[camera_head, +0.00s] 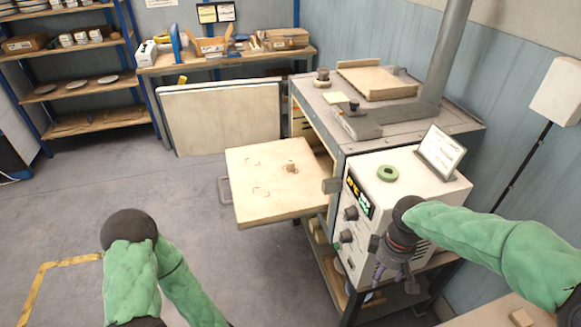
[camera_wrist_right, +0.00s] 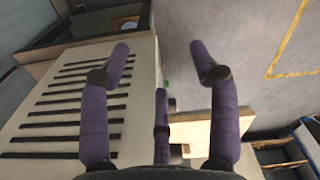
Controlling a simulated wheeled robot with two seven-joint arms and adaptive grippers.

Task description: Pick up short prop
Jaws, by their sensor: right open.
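A small wooden block (camera_head: 291,168), which may be the short prop, stands on a pale board (camera_head: 262,205) pulled out from the dryer. Faint square outlines are marked on the board around it. Another small wooden block (camera_head: 521,317) lies on a wooden surface at the bottom right; I cannot tell which block is the short prop. My right gripper (camera_head: 386,288) hangs beside the dryer's white control box, away from both blocks. In the right wrist view its purple fingers (camera_wrist_right: 160,55) are spread and empty. My left gripper is out of view.
The box's slotted side (camera_wrist_right: 75,100) is close in the right wrist view. Large panels (camera_head: 222,118) lean behind the board. Open floor lies at left.

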